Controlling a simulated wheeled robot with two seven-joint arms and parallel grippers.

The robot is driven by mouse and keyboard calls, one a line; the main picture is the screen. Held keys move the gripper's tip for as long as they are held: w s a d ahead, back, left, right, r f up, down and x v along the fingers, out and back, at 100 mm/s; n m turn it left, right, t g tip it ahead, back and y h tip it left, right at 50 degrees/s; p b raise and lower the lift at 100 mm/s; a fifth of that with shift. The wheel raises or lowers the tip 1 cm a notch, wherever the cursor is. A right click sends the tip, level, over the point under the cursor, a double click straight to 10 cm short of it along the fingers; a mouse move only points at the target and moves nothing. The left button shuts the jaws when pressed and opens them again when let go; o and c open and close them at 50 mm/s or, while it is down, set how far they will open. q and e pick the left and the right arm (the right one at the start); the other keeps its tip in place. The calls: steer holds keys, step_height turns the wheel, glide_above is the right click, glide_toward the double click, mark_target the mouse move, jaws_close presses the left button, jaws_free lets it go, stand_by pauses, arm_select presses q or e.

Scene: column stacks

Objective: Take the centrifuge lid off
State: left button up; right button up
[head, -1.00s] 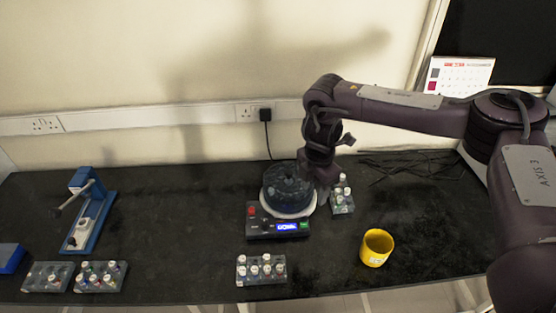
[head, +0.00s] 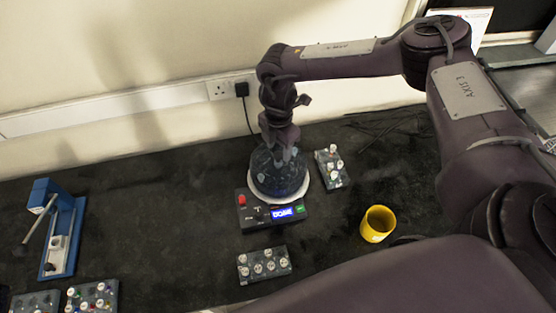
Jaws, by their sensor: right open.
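The centrifuge (head: 246,217) stands on the dark bench, with a red button, a lit blue display and a green button on its front panel. Its dark see-through domed lid (head: 263,184) sits on the pale round rim. My right gripper (head: 283,158) is directly above the lid, pointing down, with its open fingers at the top of the lid. The fingers partly cover the lid's top, so I cannot tell whether they touch it. My left gripper is not in view.
A tube rack (head: 331,168) stands close behind right of the centrifuge and another rack (head: 264,265) in front. A yellow cup (head: 377,223) is to the right. A blue-framed device (head: 62,237) and more racks (head: 92,297) are at the left. Bench left of the centrifuge is clear.

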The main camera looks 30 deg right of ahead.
step_height(320, 180, down, 2)
steer(key=shift+w+f, duration=0.1)
steer(key=shift+f, duration=0.05)
steer(key=c, duration=0.5)
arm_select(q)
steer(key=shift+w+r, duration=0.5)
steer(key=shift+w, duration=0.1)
arm_select(e)
jaws_close()
